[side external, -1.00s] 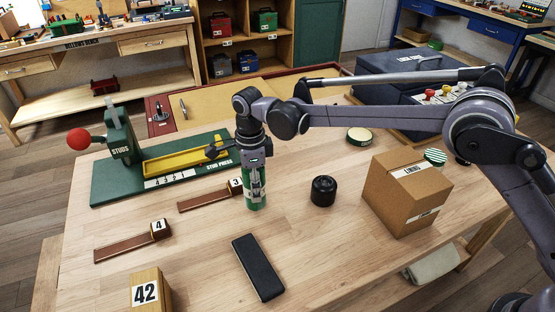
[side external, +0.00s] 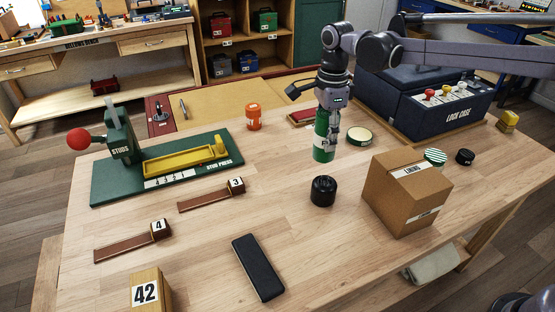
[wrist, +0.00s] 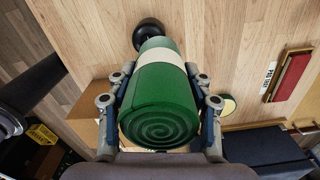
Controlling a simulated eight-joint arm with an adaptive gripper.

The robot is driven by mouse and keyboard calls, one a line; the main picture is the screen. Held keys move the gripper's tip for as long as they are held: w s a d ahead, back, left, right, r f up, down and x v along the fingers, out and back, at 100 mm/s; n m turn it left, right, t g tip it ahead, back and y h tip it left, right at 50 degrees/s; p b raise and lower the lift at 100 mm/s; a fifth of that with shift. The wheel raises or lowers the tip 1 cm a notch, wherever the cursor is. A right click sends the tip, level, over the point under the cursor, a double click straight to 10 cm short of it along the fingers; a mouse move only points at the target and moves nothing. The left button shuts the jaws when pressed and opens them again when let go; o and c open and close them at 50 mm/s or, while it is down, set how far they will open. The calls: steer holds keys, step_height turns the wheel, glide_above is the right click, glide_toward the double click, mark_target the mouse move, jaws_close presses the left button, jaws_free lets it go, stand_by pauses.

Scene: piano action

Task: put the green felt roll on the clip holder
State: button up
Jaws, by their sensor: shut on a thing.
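The green felt roll (side external: 321,148) has a pale band and stands roughly upright in my gripper (side external: 328,122). In the wrist view the roll (wrist: 162,105) shows its spiral end, and the fingers of my gripper (wrist: 160,98) press on both its sides. It appears to hang above the table, behind the black round knob in the side view. A flat red piece on a tan base (side external: 301,117), with a white label, lies behind the roll; it also shows at the right in the wrist view (wrist: 292,75). I cannot tell for sure whether it is the clip holder.
A black knob (side external: 322,191) and a cardboard box (side external: 406,192) stand in front. A round tin (side external: 359,136) is right of the roll, the dark lock case (side external: 425,95) behind it. An orange jar (side external: 253,117) and the green stud press (side external: 110,187) are left.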

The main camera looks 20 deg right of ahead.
mark_target(328, 161)
steer(key=s+d+r, duration=0.4)
steer(key=s+d, duration=0.2)
steer(key=d, duration=0.5)
steer(key=w+a+f, duration=0.1)
steer(key=a+f, duration=0.1)
steer(key=a, duration=0.1)
steer(key=w+a+f, duration=0.1)
steer(key=a+f, duration=0.1)
steer(key=a, duration=0.2)
steer(key=w+a+f, duration=0.1)
steer(key=a+f, duration=0.1)
steer(key=a, duration=0.1)
steer(key=shift+w+a+f, duration=0.35)
steer(key=shift+w+a, duration=0.05)
steer(key=shift+f, duration=2)
steer(key=shift+f, duration=0.1)
steer(key=o, duration=1.2)
steer(key=shift+c, duration=0.2)
